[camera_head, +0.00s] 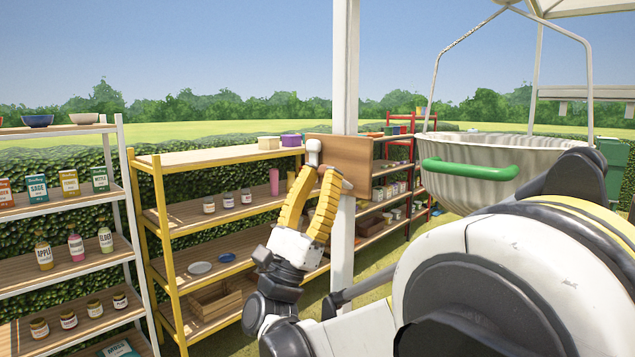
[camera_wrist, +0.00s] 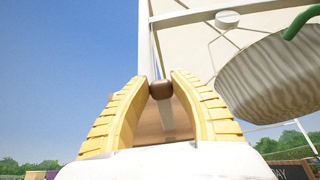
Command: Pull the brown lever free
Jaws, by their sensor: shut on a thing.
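My gripper (camera_head: 320,174) is in front of a wooden board (camera_head: 358,154) fixed to a white post. Its yellow fingers are closed in on the brown lever (camera_wrist: 161,89), whose rounded end shows between the fingertips in the wrist view. In the head view a small brown part of it shows beside the right fingertip, and the fingers hide the rest. A white fitting with a rounded top (camera_head: 313,150) stands at the board's left, just above the fingertips. I cannot tell how the lever joins it.
A white post (camera_head: 344,70) rises behind my gripper. A pale hanging tub (camera_head: 465,150) with a green handle (camera_head: 468,169) is at the right. A yellow-framed shelf (camera_head: 160,215) and a white-framed shelf (camera_head: 130,200) with jars and bottles stand at the left. A red-framed shelf (camera_head: 412,190) stands behind.

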